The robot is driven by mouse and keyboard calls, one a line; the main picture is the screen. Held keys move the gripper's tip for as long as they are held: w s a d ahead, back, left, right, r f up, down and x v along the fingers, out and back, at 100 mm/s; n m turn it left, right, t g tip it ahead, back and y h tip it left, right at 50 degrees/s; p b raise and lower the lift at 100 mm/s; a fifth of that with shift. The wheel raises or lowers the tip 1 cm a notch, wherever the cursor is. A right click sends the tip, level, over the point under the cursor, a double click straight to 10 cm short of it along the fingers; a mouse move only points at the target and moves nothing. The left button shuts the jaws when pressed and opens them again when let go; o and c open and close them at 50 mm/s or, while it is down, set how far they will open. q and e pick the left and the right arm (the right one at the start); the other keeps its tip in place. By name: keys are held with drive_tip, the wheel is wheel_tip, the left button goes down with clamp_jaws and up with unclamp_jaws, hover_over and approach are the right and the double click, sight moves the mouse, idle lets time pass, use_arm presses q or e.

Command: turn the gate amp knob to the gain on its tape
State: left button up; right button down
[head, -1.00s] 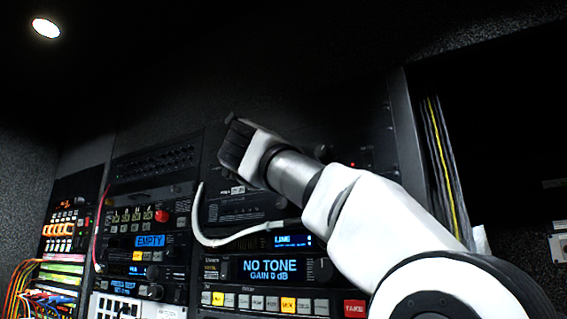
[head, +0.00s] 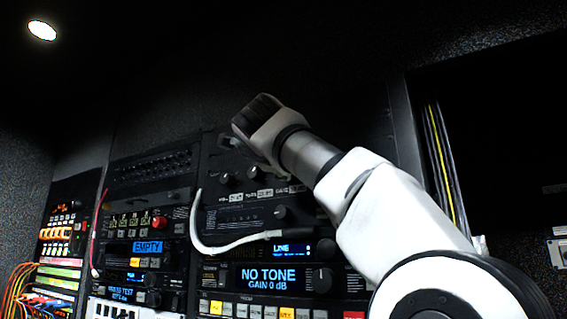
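A rack panel (head: 240,214) left of centre has small knobs with white tape labels under them. One knob (head: 228,180) and a second knob (head: 253,172) show just below my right gripper (head: 240,125). The labels, such as one white tape (head: 265,193), are too small to read, so I cannot tell which knob is the gate amp one. My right gripper is in front of the top of this panel, and its wrist and arm hide the panel's right part. Its fingers are dark and turned away, so their opening is unclear. My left gripper is out of view.
A white cable (head: 225,247) hangs in a loop across the rack below the knobs. Below it, a unit's screen (head: 265,278) reads NO TONE, GAIN 0 dB, beside a larger knob (head: 323,279). Orange and blue cables (head: 28,285) crowd the lower left.

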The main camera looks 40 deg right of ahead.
drive_tip(key=shift+s+r, duration=0.15)
drive_tip(key=shift+r, duration=0.05)
drive_tip(key=c, duration=0.9)
unclamp_jaws()
drive_tip(key=shift+d, duration=0.1)
drive_tip(key=shift+o, duration=0.2)
drive_tip(key=shift+d+f, duration=0.2)
drive_tip(key=shift+a, duration=0.2)
